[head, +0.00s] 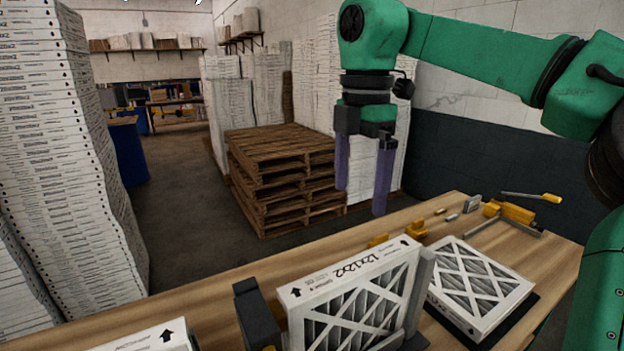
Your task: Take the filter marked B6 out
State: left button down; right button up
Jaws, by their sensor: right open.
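A white-framed boxed filter (352,285) stands upright on the wooden bench, its top edge printed 12x12x2 with an arrow. A second white filter (478,287) lies flat on a dark pad at the right. Part of a third white filter edge (150,341) shows at the bottom left. I cannot read a B6 mark on any of them. My right gripper (361,201) is open and empty, its two purple fingers pointing down, above and behind the upright filter and apart from it. My left gripper is not in view.
A dark upright block (257,316) stands left of the upright filter, and a grey plate (422,288) stands at its right edge. Yellow clamps (516,212) and small parts lie along the bench's back. Stacked pallets (282,170) and tall filter stacks (60,150) stand beyond the bench (215,293).

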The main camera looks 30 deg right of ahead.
aim_at(355, 303)
jog(key=k, duration=1)
